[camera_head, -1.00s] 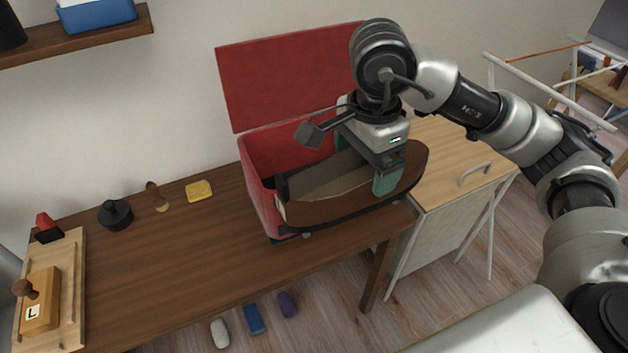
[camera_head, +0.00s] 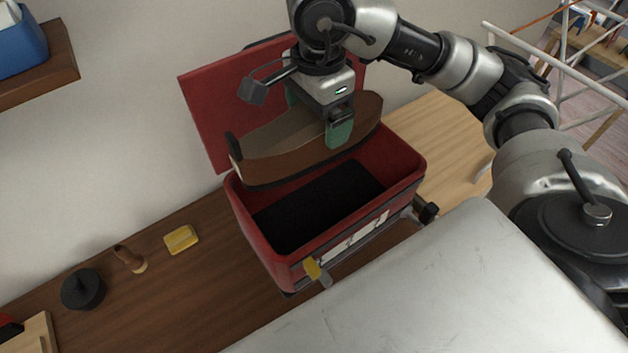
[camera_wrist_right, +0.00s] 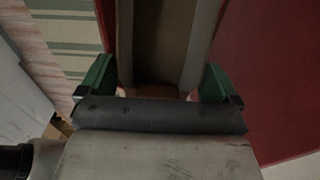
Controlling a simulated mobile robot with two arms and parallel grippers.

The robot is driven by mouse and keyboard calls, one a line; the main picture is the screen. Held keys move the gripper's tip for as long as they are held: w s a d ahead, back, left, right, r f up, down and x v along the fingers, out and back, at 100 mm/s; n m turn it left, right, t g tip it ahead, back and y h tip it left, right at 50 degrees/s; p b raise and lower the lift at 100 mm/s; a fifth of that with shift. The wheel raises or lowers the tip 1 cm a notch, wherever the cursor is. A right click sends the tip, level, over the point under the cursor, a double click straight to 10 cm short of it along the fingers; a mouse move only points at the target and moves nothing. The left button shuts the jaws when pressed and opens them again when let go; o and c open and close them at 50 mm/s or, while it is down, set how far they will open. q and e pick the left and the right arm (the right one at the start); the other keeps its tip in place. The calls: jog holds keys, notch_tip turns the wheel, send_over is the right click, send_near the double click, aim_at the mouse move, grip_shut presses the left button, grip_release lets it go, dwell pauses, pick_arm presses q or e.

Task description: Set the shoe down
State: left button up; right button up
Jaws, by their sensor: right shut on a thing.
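The shoe (camera_head: 285,158) is a long brown piece with a hollow top and a dark lower edge. My right gripper (camera_head: 318,113) is shut on its sides with green fingers, and holds it above the back part of an open red box (camera_head: 268,250), in front of the raised lid (camera_head: 205,110). In the right wrist view, the shoe (camera_wrist_right: 165,45) lies between the two fingers (camera_wrist_right: 157,84). The shoe hides part of the lid and the box's back rim. My left gripper is not in view.
The red box stands on a dark wooden table (camera_head: 190,285), its black floor bare where visible. A yellow block (camera_head: 181,239), a brown wooden piece (camera_head: 130,259) and a black round piece (camera_head: 83,289) lie to the left. A wall shelf (camera_head: 40,70) holds a blue bin (camera_head: 20,45).

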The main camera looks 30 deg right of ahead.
jog(key=f, duration=0.7)
jog(key=shift+s, duration=0.2)
notch_tip(320, 180, down, 20)
jog(key=shift+w+r+p, duration=0.15)
jog(key=shift+r+p, duration=0.1)
jog(key=shift+p, duration=0.45)
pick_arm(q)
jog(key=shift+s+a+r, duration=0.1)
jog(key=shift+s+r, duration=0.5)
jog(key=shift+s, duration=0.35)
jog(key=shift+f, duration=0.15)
pick_arm(e)
jog(key=shift+f, duration=0.1)
jog(key=o, duration=1.3)
jog(key=shift+o, duration=0.2)
